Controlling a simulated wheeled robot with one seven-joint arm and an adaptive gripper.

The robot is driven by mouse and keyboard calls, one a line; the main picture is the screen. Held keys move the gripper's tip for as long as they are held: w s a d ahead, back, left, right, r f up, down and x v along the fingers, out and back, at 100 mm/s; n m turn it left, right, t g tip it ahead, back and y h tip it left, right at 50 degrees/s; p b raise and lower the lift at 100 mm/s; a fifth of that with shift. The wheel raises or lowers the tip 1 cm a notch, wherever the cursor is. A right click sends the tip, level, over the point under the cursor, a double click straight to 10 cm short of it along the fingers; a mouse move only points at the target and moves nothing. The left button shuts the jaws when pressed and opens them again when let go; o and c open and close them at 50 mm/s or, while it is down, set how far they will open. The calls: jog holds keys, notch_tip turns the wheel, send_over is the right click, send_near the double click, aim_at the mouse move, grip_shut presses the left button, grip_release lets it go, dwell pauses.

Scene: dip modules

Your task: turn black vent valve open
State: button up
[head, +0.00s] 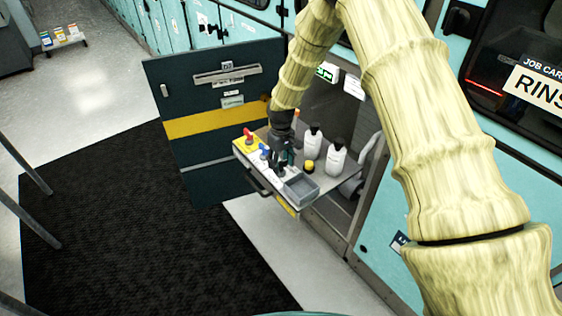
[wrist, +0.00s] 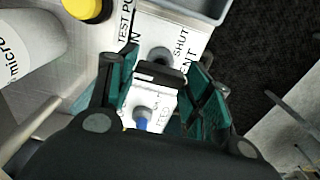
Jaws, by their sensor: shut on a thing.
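The black vent valve handle (wrist: 158,73) is a short dark bar on a white labelled panel in the wrist view. "SHUT" and part of "VENT" can be read beside it. My gripper (wrist: 166,62) has its teal fingers on both sides of the handle and is shut on it. In the head view my gripper (head: 282,165) points down at the pull-out shelf, and it hides the black valve there. The handle lies crosswise between the fingers; its exact angle against the label marks is hard to tell.
A blue valve (head: 264,150) and a red valve (head: 247,136) sit left of my gripper. A grey bin (head: 301,188), a yellow cap (head: 309,167) and white bottles (head: 336,158) stand close on the right. An open dark cabinet door (head: 215,150) is at left.

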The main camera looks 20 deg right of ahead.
aim_at(281, 163)
dwell(0.3)
jog(key=o, duration=1)
notch_tip(281, 163, up, 12)
dwell(0.5)
